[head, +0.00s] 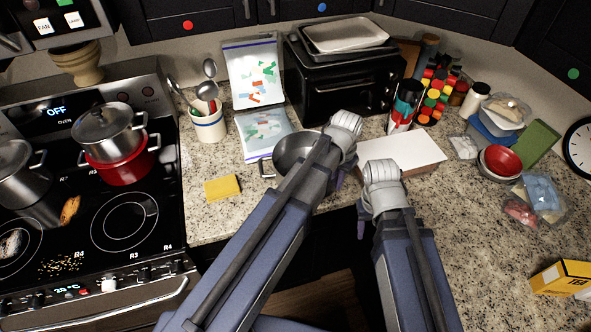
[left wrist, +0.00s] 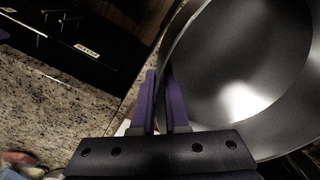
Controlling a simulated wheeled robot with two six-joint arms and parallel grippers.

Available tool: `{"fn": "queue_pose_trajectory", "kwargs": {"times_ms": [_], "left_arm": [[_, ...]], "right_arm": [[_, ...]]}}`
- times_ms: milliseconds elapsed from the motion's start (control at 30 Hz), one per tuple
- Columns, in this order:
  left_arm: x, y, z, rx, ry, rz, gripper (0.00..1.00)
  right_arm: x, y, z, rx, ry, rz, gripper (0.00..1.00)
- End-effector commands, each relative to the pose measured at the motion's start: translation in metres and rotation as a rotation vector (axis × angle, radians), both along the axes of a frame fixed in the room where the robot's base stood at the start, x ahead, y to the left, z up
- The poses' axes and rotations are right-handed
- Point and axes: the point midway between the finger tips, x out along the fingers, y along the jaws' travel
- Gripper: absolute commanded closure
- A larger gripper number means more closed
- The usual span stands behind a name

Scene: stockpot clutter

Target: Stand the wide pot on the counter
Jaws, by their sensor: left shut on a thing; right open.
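A wide steel pot (head: 290,150), with a small side handle at its left, is at the counter's front edge, partly hidden behind my left arm. My left gripper (head: 339,178) is shut on its rim. In the left wrist view the left gripper (left wrist: 164,100) has its fingers on either side of the wall of the pot (left wrist: 235,70). I cannot tell whether the pot's base touches the counter (head: 460,240). My right gripper (head: 363,212) is open, low and to the right of the left one, near the counter's front edge; its fingers are mostly hidden.
A white board (head: 403,150) lies right of the pot. A yellow sponge (head: 222,188), utensil crock (head: 208,122) and plastic bags (head: 268,132) are left and behind. A black toaster oven (head: 345,85) stands at the back. The stove (head: 125,222) holds pots at left. Front-right counter is fairly clear.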

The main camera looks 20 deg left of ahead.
Motion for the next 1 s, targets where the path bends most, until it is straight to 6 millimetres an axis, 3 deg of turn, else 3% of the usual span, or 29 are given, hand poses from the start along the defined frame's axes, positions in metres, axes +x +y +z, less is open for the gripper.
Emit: {"fn": "queue_pose_trajectory", "kwargs": {"times_ms": [33, 133, 433, 667, 1000], "left_arm": [[0.001, 0.010, 0.019, 0.003, -0.001, 0.022, 1.00], [0.003, 0.024, 0.031, 0.006, -0.002, 0.057, 1.00], [0.004, 0.038, 0.038, 0.009, -0.004, 0.093, 1.00], [0.004, 0.038, 0.021, 0.009, -0.004, 0.091, 1.00], [0.004, 0.038, -0.025, 0.009, -0.004, 0.091, 1.00]], "right_arm": [[0.000, 0.000, 0.019, 0.000, 0.000, -0.001, 0.50], [0.000, 0.000, 0.031, 0.001, 0.000, -0.001, 0.50], [0.000, 0.000, 0.038, 0.001, 0.000, -0.003, 0.50], [0.000, 0.000, 0.021, 0.000, 0.000, 0.000, 0.50], [0.000, 0.000, -0.025, 0.000, 0.000, 0.002, 0.50]]}}
